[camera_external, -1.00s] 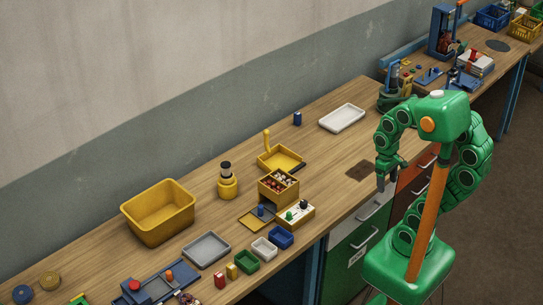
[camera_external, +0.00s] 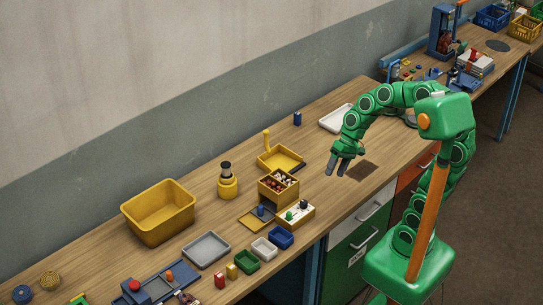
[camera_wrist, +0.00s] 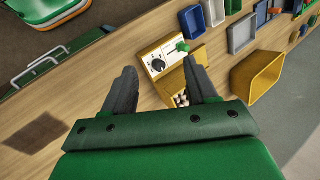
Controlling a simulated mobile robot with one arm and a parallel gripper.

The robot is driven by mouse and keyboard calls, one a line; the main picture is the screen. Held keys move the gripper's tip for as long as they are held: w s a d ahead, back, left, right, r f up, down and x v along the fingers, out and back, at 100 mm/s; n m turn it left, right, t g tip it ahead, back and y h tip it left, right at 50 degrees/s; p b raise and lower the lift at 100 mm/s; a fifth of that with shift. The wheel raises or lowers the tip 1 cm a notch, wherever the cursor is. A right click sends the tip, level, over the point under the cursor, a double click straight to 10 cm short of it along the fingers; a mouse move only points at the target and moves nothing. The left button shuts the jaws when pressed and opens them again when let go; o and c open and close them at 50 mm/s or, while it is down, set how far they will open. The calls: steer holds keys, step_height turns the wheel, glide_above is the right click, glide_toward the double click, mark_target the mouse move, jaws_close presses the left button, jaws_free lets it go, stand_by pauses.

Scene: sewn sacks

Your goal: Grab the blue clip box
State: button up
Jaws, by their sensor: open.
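A small open blue box (camera_external: 281,237), which looks like the blue clip box, sits near the bench's front edge at the right end of a row of small boxes. It also shows at the top of the wrist view (camera_wrist: 192,22), beyond the cream panel. My gripper (camera_external: 337,168) is open and empty above the bench, up and to the right of the blue box, well apart from it. In the wrist view my gripper's two fingers (camera_wrist: 160,66) are spread with nothing held between them.
A cream panel with a green knob (camera_external: 296,215) and a yellow sorter box (camera_external: 278,188) stand between my gripper and the blue box. A white box (camera_external: 264,249) and green box (camera_external: 246,262) stand beside it. A small dark blue object (camera_external: 297,118) stands farther back.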

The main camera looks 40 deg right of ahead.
steer(key=w+a+r+m+t+y, duration=0.1)
steer(key=w+r+m+t+y, duration=0.3)
steer(key=w, duration=0.9)
steer(key=w+a+r+m+t+y, duration=0.15)
steer(key=w+r+m, duration=0.3)
steer(key=w, duration=0.75)
steer(key=m+t+h, duration=0.7)
steer(key=m+t, duration=0.1)
steer(key=m, duration=1.2)
glide_above(300, 115)
steer(key=s+a, duration=0.5)
steer(key=a, duration=0.3)
step_height(300, 115, down, 18)
steer(key=d+f+m+h, duration=0.1)
steer(key=d+f, duration=0.1)
steer(key=d, duration=0.1)
steer(key=d+f+m+h, duration=0.1)
steer(key=d+f, duration=0.2)
steer(key=d+f+m+h, duration=0.1)
steer(key=d+f+m, duration=0.1)
steer(key=d+f, duration=0.1)
steer(key=shift+s+f+g, duration=0.15)
steer(key=shift+s+g, duration=0.1)
steer(key=shift+s, duration=0.05)
steer(key=shift+x, duration=0.85)
steer(key=shift+w+f, duration=0.15)
steer(key=shift+w, duration=0.45)
steer(key=shift+a+x, duration=0.2)
steer(key=shift+x, duration=2.2)
